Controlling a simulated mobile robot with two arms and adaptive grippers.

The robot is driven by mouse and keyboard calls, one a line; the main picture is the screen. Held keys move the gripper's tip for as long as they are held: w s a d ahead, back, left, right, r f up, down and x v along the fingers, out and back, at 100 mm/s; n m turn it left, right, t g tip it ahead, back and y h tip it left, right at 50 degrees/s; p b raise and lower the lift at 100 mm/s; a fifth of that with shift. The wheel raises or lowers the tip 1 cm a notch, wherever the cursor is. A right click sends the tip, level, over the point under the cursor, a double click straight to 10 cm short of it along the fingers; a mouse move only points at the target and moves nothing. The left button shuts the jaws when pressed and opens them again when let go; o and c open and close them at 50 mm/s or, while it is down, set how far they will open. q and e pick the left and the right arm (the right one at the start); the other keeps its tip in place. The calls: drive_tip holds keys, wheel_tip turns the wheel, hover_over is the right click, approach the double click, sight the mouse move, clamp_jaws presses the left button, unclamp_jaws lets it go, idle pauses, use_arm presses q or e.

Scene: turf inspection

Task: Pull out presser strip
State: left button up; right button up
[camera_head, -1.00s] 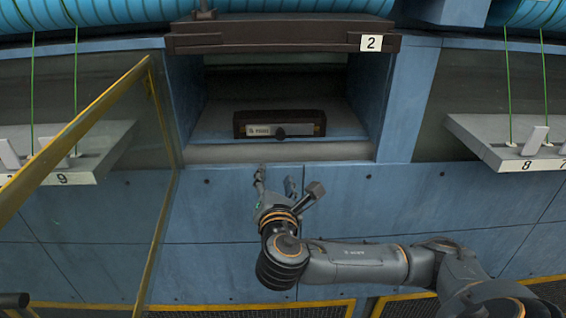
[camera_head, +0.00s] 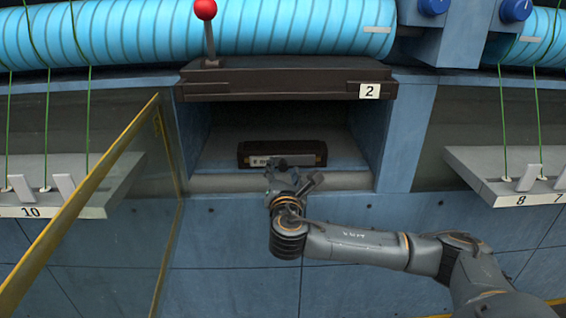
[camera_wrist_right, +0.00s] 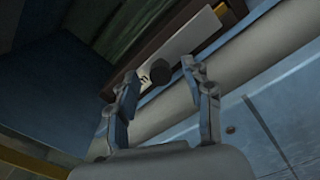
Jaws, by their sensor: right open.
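The presser strip is a dark, low bar (camera_head: 312,148) with a pale label plate, lying inside the recess under the sign 2. In the right wrist view its pale plate (camera_wrist_right: 185,45) and round dark knob (camera_wrist_right: 159,71) show. My right gripper (camera_head: 279,168) is at the recess's front edge, just before the strip, hiding its knob and part of the plate in the head view. In the right wrist view this gripper (camera_wrist_right: 162,76) is open, with the knob near and between its fingertips; contact cannot be told. My left gripper is not in view.
A dark raised cover (camera_head: 280,78) with a red-knobbed lever (camera_head: 206,28) tops the recess. A yellow-framed glass door (camera_head: 100,190) stands open at left. Numbered pale shelves stick out at left (camera_head: 75,207) and right (camera_head: 505,190). Blue walls flank the recess.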

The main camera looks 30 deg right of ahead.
drive_tip(key=shift+w+d, duration=0.35)
drive_tip(key=shift+w, duration=0.15)
clamp_jaws()
